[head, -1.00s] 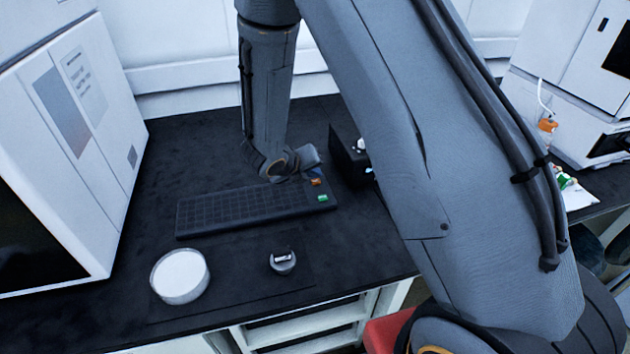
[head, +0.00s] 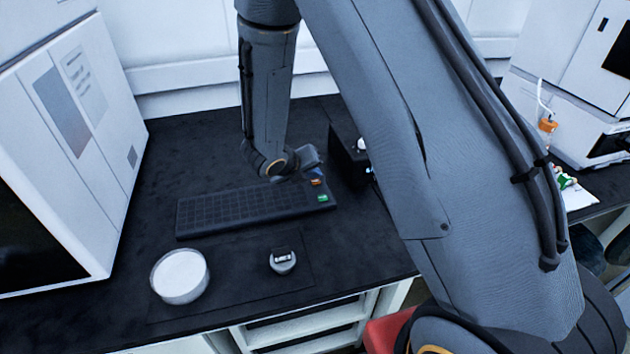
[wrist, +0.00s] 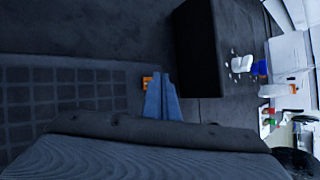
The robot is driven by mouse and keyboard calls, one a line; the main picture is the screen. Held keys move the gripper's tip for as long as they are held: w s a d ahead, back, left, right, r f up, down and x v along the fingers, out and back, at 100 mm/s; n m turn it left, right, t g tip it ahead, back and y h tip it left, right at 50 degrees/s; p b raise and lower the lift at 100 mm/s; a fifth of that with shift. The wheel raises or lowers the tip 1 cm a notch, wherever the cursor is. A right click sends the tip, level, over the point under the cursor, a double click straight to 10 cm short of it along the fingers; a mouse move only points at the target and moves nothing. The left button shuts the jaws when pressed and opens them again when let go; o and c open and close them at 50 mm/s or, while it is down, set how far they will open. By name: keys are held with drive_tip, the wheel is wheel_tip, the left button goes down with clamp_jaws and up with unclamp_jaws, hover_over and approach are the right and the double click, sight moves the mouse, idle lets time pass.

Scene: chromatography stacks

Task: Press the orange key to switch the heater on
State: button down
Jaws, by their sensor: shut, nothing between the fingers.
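The orange key (head: 316,182) is at the right end of a dark keyboard (head: 205,213) on the black bench, with a green key (head: 322,198) in front of it. In the wrist view the orange key (wrist: 147,83) shows just left of my fingertips and is partly hidden by them. My gripper (wrist: 160,77) is shut and empty, its blue fingers together. In the head view my gripper (head: 318,172) is at the keyboard's right end, close to the orange key. I cannot tell whether the fingertips touch it.
A black box (head: 347,158) stands right of the keyboard, close to my gripper. A white cabinet (head: 75,150) stands at the left.

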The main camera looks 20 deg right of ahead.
sight(313, 184)
idle(0.3)
drive_tip(key=shift+f+b, duration=0.35)
drive_tip(key=shift+f, duration=0.1)
idle(0.3)
drive_tip(key=shift+r+p, duration=0.4)
drive_tip(key=shift+r, duration=0.05)
drive_tip(key=shift+r, duration=0.1)
wheel_tip(313, 184, up, 6)
drive_tip(key=p, duration=0.5)
idle(0.4)
